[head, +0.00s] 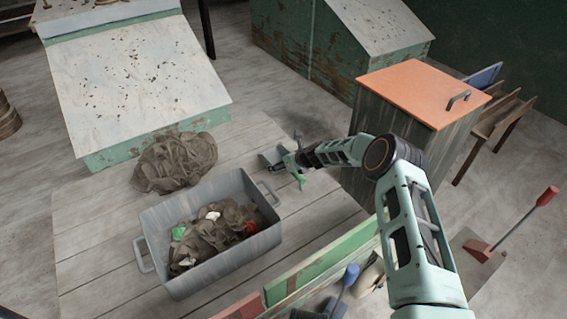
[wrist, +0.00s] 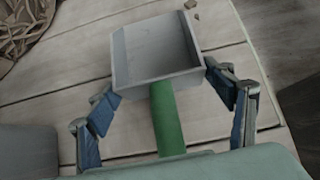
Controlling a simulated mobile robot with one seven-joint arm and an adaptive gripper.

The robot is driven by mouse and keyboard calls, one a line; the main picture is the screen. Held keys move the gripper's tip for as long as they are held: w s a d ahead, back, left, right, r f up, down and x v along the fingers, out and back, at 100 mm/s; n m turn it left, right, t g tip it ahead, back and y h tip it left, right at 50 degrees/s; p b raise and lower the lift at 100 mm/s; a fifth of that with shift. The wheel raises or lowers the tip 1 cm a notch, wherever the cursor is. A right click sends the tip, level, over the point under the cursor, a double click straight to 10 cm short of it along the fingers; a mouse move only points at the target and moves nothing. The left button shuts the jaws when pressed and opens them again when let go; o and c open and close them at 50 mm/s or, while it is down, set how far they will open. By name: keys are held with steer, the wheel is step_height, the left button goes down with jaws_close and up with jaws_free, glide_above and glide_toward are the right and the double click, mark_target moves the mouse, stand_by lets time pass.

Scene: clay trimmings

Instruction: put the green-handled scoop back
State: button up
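The green-handled scoop lies on the pale plank surface. In the wrist view its grey square pan (wrist: 155,52) points away from me and its green handle (wrist: 167,118) runs back toward my palm. In the head view the grey pan (head: 271,158) and green handle (head: 298,178) show just right of the metal tub. My gripper (wrist: 165,108) is open, with one blue-padded finger on each side of the handle and visible gaps between. In the head view my gripper (head: 292,160) is low over the scoop and partly covers it. The handle's rear end is hidden by my palm.
The metal tub (head: 153,222) holds clay trimmings; a brown heap (head: 175,162) lies behind it. A green board (head: 325,262) and a red one (head: 243,308) edge the front, near a blue-handled scoop (head: 346,283). An orange-lidded bin (head: 410,88) and red-handled scoop (head: 483,249) stand right.

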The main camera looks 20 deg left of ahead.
steer(key=shift+o, duration=1.4)
steer(key=shift+r, duration=0.1)
steer(key=shift+s+d+r+p, duration=0.2)
steer(key=shift+d+r+p, duration=0.15)
steer(key=shift+r, duration=0.1)
steer(key=p+v, duration=0.3)
steer(key=v, duration=0.7)
steer(key=shift+s+d+r, duration=0.2)
steer(key=shift+s+r, duration=0.05)
